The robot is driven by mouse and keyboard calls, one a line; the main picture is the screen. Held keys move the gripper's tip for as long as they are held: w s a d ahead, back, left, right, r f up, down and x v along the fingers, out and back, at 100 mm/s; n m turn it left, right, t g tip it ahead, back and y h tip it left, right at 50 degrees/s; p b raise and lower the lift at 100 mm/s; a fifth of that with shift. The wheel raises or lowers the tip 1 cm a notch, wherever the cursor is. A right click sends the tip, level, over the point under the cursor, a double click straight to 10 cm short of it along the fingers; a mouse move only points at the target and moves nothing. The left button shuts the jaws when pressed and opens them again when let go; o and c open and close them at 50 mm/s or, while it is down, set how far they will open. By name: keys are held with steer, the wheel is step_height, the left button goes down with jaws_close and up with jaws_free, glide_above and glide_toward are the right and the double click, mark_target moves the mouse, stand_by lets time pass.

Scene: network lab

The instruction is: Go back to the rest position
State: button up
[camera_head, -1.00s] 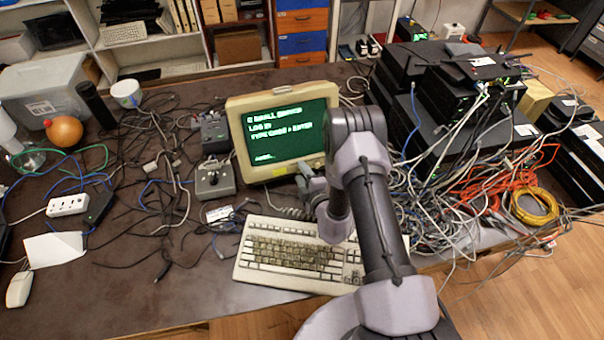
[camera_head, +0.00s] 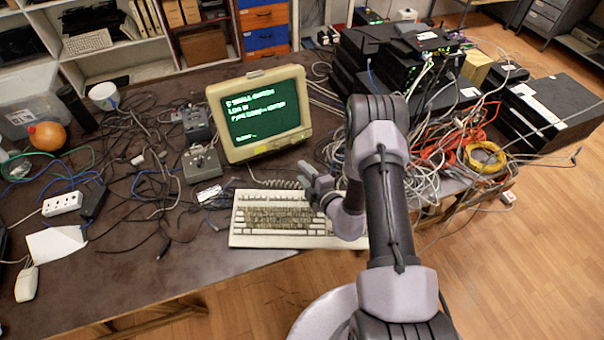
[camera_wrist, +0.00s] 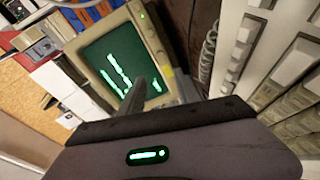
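My gripper (camera_head: 312,178) hangs over the desk, just above the far right part of the beige keyboard (camera_head: 272,242) and to the lower right of the monitor. I see nothing held. The old beige monitor (camera_head: 214,98) has a dark screen with green text and also shows in the wrist view (camera_wrist: 160,62). The keyboard keys show at the right of the wrist view (camera_wrist: 296,62).
Loose cables, a joystick box (camera_head: 203,166) and a white power strip (camera_head: 62,203) cover the left desk. Open floor (camera_head: 500,285) lies at front right.

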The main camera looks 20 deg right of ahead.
steer(key=shift+w, duration=0.1)
steer(key=w+a+r+n+g+y+b, duration=0.1)
steer(key=a+r+n+g+y+b, duration=0.1)
steer(key=a+r+n+y, duration=0.8)
steer(key=s+a+r+n+g+b, duration=0.1)
steer(key=s+a+r+n+g, duration=0.2)
steer(key=s+a+r+n, duration=0.3)
steer(key=s+a+r+n+g+b, duration=0.1)
steer(key=s+a+r+n+g, duration=0.25)
steer(key=r+n, duration=0.45)
steer(key=s+d+r+n+g+h+b, duration=0.2)
steer(key=s+n+g+h+b, duration=0.3)
steer(key=s+n, duration=1.3)
steer(key=s+d+r+n+t+h, duration=0.1)
steer(key=s+d+n+t+h, duration=0.2)
steer(key=d+n+t+h, duration=0.2)
steer(key=d+n+h, duration=0.1)
steer(key=d+n, duration=0.2)
steer(key=shift+s+r+p, duration=0.2)
steer(key=shift+s+p, duration=0.1)
